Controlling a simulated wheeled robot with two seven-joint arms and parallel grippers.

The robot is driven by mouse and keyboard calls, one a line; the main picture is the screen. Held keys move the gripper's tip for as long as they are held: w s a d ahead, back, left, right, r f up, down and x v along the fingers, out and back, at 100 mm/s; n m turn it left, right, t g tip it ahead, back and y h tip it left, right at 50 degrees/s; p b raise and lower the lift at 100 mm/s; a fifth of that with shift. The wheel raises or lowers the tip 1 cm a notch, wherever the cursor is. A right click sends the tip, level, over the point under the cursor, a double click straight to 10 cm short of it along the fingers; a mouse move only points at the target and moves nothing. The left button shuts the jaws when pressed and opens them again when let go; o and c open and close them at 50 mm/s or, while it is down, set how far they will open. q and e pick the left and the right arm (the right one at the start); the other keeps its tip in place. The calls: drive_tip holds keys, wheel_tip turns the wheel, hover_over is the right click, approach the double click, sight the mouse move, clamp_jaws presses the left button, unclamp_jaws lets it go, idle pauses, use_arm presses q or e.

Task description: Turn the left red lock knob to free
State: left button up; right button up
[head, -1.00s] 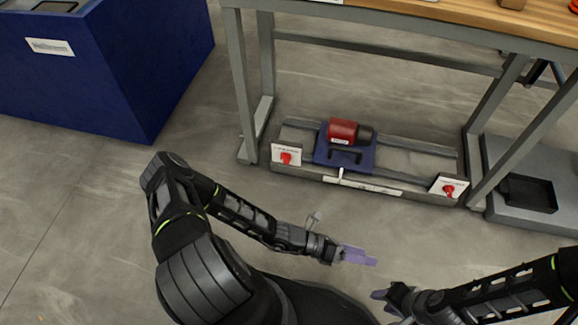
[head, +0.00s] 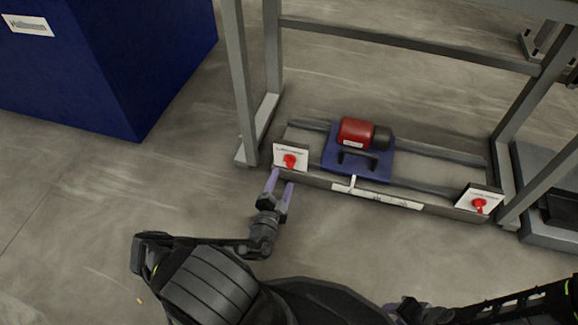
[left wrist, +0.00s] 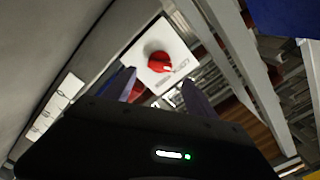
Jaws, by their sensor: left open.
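The left red lock knob (head: 290,161) sits on a white plate (head: 280,152) at the left end of the low rail frame. In the left wrist view the knob (left wrist: 158,62) shows beyond the fingertips, on its tilted white plate. My left gripper (head: 280,179) is open and points at the plate from the front. Its purple fingers are just short of the knob, with nothing between them; I cannot tell the exact gap. The right gripper (head: 418,312) is at the bottom edge, its fingers not visible.
A red motor (head: 356,132) sits on a blue carriage (head: 384,164) on the rails. A second red knob (head: 479,205) is at the right end. Grey bench legs (head: 238,80) rise beside the frame. A blue cabinet (head: 150,60) stands at left. The floor in front is clear.

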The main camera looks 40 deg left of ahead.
sight(289, 165)
use_arm(q)
drive_tip(key=shift+w, duration=0.1)
drive_tip(key=b+x, duration=0.3)
drive_tip(key=x, duration=0.4)
drive_tip(key=shift+d+f, duration=0.1)
drive_tip(key=shift+f, duration=0.05)
drive_tip(key=shift+w, duration=0.35)
drive_tip(key=shift+c, duration=0.4)
drive_tip(key=c, duration=1.3)
